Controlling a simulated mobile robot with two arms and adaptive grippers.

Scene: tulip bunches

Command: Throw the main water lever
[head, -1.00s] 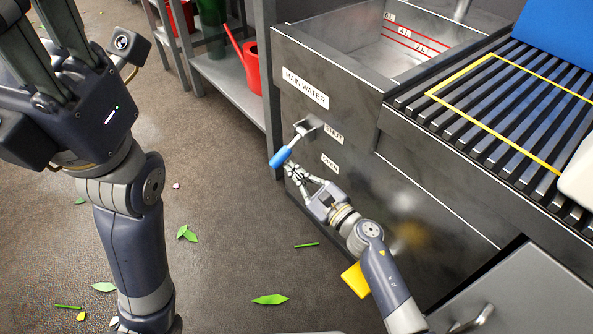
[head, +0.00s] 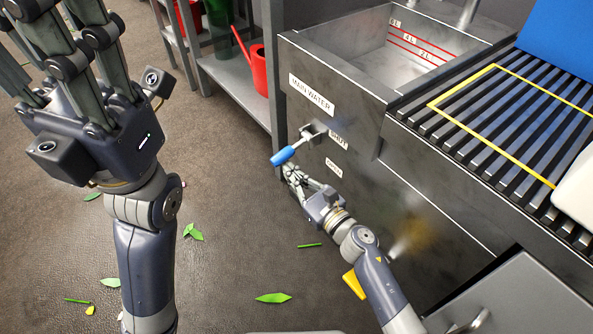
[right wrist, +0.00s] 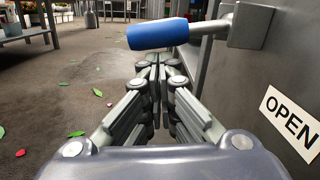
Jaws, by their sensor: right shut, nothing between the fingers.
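The main water lever has a blue handle (head: 283,156) on a metal stem from the dark cabinet front, below the "MAIN WATER" label (head: 311,95). It points out and down-left beside the "SHUT" label (head: 338,139); the "OPEN" label (head: 334,167) is lower. My right gripper (head: 288,169) is shut and empty, its fingertips just under the handle. In the right wrist view the handle (right wrist: 157,33) lies across, above the closed fingertips (right wrist: 155,62); I cannot tell whether they touch. My left gripper (head: 62,12) is raised at upper left, fingers apart, tips partly cut off.
A basin (head: 385,55) with red litre marks is above the lever. A slatted rack (head: 480,130) adjoins it at right. A shelf (head: 235,80) with a red watering can (head: 257,70) stands behind. Leaves lie on the otherwise clear floor (head: 225,210).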

